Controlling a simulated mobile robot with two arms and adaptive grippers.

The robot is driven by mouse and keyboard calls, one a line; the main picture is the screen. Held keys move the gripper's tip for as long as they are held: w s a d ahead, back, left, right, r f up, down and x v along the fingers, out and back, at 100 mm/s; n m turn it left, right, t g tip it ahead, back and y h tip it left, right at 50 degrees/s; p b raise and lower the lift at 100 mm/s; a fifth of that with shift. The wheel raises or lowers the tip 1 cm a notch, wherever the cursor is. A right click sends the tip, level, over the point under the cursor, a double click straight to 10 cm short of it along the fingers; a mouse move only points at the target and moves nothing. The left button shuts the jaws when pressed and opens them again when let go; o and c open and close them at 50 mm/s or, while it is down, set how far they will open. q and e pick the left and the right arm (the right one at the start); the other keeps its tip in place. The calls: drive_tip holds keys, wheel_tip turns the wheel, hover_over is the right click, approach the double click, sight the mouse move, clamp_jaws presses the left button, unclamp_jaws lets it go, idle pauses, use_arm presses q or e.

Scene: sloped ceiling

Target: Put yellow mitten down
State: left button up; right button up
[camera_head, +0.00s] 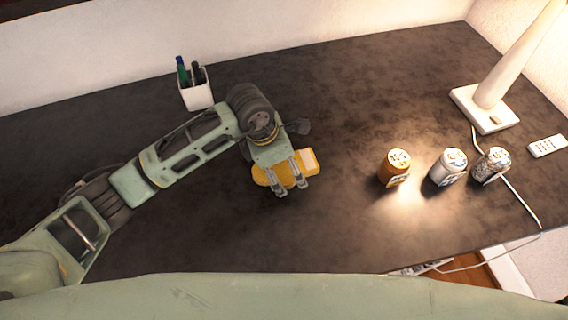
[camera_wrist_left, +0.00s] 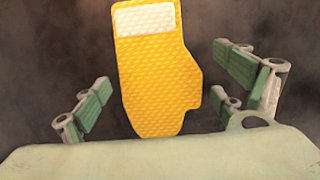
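The yellow mitten (camera_head: 261,176) lies on the dark tabletop under my left gripper, with its white cuff patch toward the right. In the left wrist view the quilted mitten (camera_wrist_left: 158,80) shows between the fingers, cuff at the top and thumb at the right. My left gripper (camera_head: 291,189) points down over the mitten. Its fingers stand wide apart on both sides, with gaps to the mitten, so it is open and holds nothing. The gripper hides part of the mitten in the head view. My right gripper is not in view.
The dark desk (camera_head: 340,220) has free room around the mitten. An orange can (camera_head: 394,170), a white can (camera_head: 447,168) and a patterned can (camera_head: 490,166) stand to the right. A pen cup (camera_head: 197,92) stands behind.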

use_arm(q)
drive_tip(key=shift+r, duration=0.1)
drive_tip(key=shift+r, duration=0.25)
drive_tip(key=b+v, duration=0.1)
drive_tip(key=v, duration=1)
drive_tip(key=shift+r, duration=0.25)
drive_tip(key=shift+s+a, duration=0.1)
